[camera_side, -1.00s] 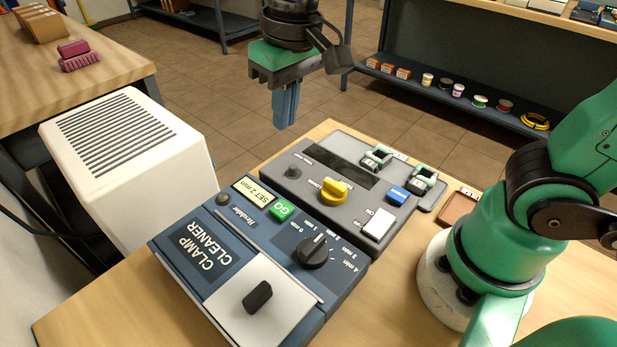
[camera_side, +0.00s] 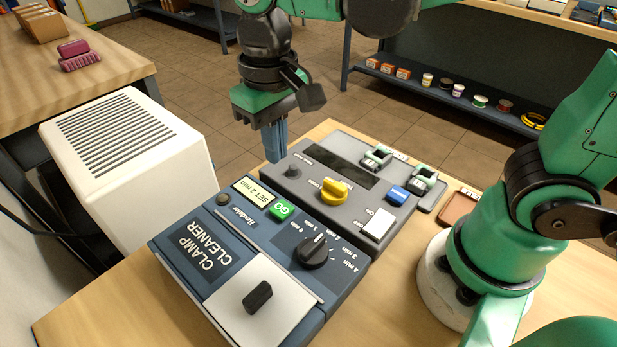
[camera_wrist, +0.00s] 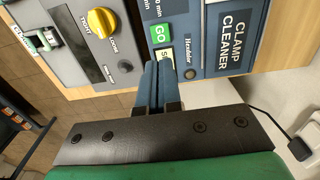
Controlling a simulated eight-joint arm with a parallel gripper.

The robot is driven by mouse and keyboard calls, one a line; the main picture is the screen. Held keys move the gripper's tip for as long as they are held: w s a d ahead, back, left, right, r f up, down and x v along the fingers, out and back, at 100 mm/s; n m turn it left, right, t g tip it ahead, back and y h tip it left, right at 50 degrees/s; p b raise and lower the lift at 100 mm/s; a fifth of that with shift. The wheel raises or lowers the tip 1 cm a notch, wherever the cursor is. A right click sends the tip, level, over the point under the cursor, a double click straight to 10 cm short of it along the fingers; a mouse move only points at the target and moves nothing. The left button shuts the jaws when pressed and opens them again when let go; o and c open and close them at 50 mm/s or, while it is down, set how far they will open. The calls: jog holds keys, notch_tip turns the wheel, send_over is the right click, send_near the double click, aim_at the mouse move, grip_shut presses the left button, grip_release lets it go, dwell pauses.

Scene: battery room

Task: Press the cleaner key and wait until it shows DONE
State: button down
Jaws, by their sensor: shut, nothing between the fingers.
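The clamp cleaner (camera_side: 208,255) is a blue-grey box on the wooden bench, with a white lid and black handle (camera_side: 257,297). Its green GO key (camera_side: 281,209) sits beside a small display (camera_side: 252,191) reading "SET 2 min". A black dial (camera_side: 313,250) with minute marks is nearby. In the wrist view the GO key (camera_wrist: 160,33) lies just beyond the fingertips, and the display is partly hidden by them. My gripper (camera_side: 275,158) is shut and empty, pointing down above the back edge of the devices, apart from the key. It also shows in the wrist view (camera_wrist: 158,66).
A grey device (camera_side: 345,185) with a yellow knob (camera_side: 334,192), a blue button and a white switch adjoins the cleaner. Two green-and-grey clamps (camera_side: 424,178) sit at its far end. A white vented box (camera_side: 130,150) stands left. A brown tray (camera_side: 459,208) lies right.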

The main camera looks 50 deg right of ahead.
aim_at(281, 208)
notch_tip(281, 208, down, 9)
jog(key=shift+f, duration=0.15)
dwell(0.5)
jog(key=shift+f, duration=0.85)
jog(key=shift+w+r, duration=0.1)
jog(key=shift+r, duration=0.05)
notch_tip(281, 208, up, 14)
dwell(0.7)
jog(key=d+f+t, duration=0.4)
jog(key=d+t, duration=0.3)
jog(key=d, duration=0.3)
jog(key=shift+s+f, duration=0.25)
jog(key=shift+s, duration=0.1)
dwell(3.3)
